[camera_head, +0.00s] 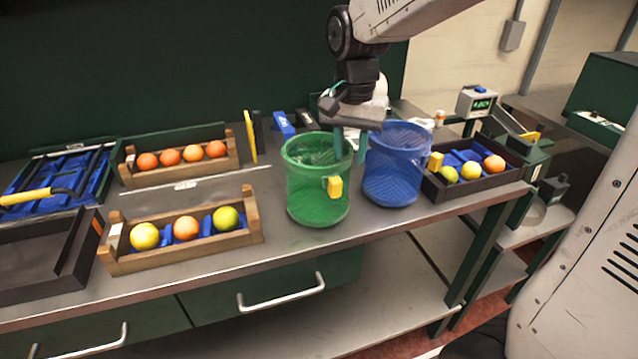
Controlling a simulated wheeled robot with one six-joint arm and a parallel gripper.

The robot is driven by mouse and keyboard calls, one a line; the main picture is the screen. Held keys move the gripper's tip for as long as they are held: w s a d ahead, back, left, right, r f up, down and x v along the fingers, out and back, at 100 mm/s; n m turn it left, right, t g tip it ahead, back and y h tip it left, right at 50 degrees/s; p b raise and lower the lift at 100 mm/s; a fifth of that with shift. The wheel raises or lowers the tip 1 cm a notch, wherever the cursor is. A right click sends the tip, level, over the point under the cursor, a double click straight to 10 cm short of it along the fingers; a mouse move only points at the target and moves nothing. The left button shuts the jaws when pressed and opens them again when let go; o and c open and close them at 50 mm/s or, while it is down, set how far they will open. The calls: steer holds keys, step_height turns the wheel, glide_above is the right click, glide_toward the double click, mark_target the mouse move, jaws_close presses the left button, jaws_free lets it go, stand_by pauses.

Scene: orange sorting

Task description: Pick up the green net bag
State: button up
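The green net bag (317,195) stands upright on the metal bench, open at the top, with a yellow tag (334,187) on its front. A blue net bag (393,175) stands just to its right. My gripper (350,147) points down at the right side of the green bag's rim, near the gap between the two bags. Its two teal fingers are apart, one on each side of that rim stretch as seen here. I cannot tell whether either finger touches the net. The green bag rests on the bench.
Wooden crates of oranges (180,162) and of mixed fruit (185,238) stand to the left. A dark fruit tray (505,178) and a scale (478,102) stand to the right. The bench's front edge (290,252) is close before the green bag.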

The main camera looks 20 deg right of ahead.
steer(key=shift+f, duration=1.35)
jaws_close()
steer(key=shift+r, duration=0.15)
